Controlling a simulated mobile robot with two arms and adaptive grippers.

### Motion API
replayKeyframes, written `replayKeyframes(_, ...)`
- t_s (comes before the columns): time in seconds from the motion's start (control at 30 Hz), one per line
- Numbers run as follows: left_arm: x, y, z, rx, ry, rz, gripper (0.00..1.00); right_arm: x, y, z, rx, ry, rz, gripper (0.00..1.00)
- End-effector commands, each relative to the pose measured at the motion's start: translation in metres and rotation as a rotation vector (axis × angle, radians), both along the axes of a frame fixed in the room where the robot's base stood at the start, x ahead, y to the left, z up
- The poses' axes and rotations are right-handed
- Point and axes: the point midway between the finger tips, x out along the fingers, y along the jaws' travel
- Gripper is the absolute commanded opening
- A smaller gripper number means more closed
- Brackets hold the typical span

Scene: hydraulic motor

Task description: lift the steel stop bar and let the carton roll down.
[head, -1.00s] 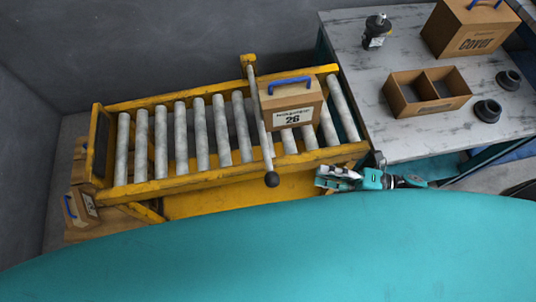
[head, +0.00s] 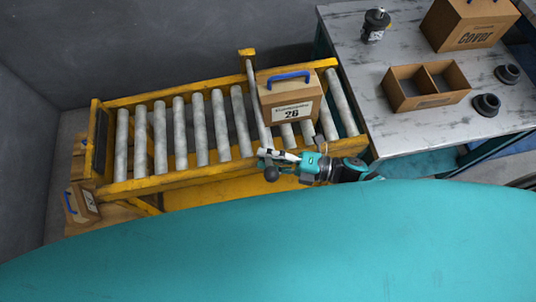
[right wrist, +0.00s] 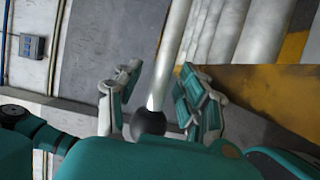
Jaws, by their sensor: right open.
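The steel stop bar (head: 252,92) lies across the yellow roller conveyor, with a dark ball knob at its near end. The carton (head: 291,100), labelled 26 with a blue handle, stands on the rollers just right of the bar. My right gripper (head: 268,160) is at the bar's near end. In the right wrist view its open fingers (right wrist: 160,98) stand on either side of the bar (right wrist: 170,60), close to the knob (right wrist: 148,124), with gaps visible. My left gripper is not in view.
The roller conveyor (head: 182,180) has bare rollers left of the bar. A smaller carton (head: 82,205) sits low at its left end. The table (head: 345,60) at right holds a cover box (head: 468,25), a divided box (head: 427,87), a motor (head: 375,25) and dark rings (head: 486,105).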

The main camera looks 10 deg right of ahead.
Motion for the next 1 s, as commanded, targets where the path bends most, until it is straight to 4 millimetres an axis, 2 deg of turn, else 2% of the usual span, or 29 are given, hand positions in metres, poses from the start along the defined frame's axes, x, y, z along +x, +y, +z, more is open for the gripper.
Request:
replayKeyframes(0.13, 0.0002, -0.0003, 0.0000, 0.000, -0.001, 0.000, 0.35, 0.0000, -0.0001, 0.0000, 0.000, 0.000, 0.000, 0.39)
replayKeyframes(0.43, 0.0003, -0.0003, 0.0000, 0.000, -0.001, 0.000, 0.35, -0.0002, -0.0004, 0.0000, 0.000, 0.000, 0.000, 0.00)
replayKeyframes(0.83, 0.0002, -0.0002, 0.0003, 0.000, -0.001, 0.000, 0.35, -0.0002, -0.0005, 0.0005, 0.001, -0.001, 0.001, 0.00)
replayKeyframes(1.0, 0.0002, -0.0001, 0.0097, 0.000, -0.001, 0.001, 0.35, 0.0000, -0.0005, 0.0091, 0.001, 0.013, 0.001, 0.00)
